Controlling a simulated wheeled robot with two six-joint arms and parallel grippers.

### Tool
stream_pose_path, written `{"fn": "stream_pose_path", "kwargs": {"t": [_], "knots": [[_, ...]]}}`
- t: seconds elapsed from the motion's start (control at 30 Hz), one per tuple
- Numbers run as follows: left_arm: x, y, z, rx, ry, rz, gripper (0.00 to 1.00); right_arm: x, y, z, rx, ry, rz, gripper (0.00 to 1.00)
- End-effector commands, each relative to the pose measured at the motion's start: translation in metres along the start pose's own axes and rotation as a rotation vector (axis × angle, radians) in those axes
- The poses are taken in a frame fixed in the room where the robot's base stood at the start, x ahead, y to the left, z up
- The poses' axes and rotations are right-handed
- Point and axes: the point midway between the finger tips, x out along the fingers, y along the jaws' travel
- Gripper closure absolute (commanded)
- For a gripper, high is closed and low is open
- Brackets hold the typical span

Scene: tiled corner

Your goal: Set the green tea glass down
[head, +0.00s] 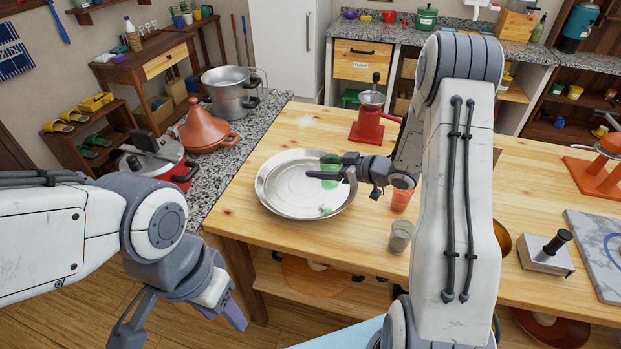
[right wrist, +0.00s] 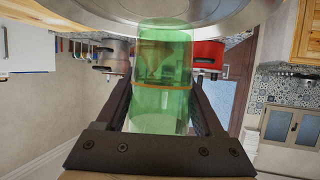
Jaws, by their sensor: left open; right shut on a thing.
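The green tea glass (head: 331,160) is held in my right gripper (head: 328,176) over the round silver tray (head: 283,196), towards its right side. In the right wrist view the green glass (right wrist: 160,75) stands between the two fingers, with an orange band around it. The tray rim (right wrist: 225,22) shows beyond its far end. A small green patch, like a reflection, shows on the tray below the glass. I cannot tell how large the gap between glass and tray is. My left gripper (head: 182,322) is open and empty, low at the front left, away from the table.
An orange glass (head: 401,199) and a grey glass (head: 400,238) stand right of the tray, close to my right arm. A red grinder (head: 371,117) stands behind. A metal block with a black handle (head: 546,256) is at the right. The tabletop left of the grinder is clear.

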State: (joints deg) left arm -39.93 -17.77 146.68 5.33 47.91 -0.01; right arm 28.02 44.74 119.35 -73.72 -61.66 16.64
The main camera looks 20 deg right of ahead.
Motion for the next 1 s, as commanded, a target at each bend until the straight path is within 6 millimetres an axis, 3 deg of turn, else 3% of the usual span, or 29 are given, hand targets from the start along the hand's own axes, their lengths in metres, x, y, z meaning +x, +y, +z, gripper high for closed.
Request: {"fn": "stream_pose_path", "kwargs": {"t": [0.1, 0.2, 0.53, 0.97, 1.0], "knots": [[-0.005, 0.0, 0.0, 0.0, 0.0, 0.0, 0.5, 0.021, -0.007, 0.002, 0.0, -0.001, -0.004, 0.92], [-0.006, 0.0, 0.0, -0.001, 0.0, 0.0, 0.5, 0.03, -0.009, 0.004, -0.001, 0.0, -0.002, 0.92], [-0.016, 0.001, -0.001, -0.001, 0.0, 0.0, 0.5, 0.046, -0.01, 0.037, 0.001, -0.001, -0.003, 0.92], [-0.012, 0.001, -0.001, -0.001, 0.0, 0.0, 0.5, 0.05, -0.01, 0.045, -0.003, 0.0, -0.003, 0.92], [-0.013, 0.001, -0.001, -0.001, 0.0, 0.0, 0.5, 0.05, -0.01, 0.044, -0.003, 0.0, -0.003, 0.23]]}}
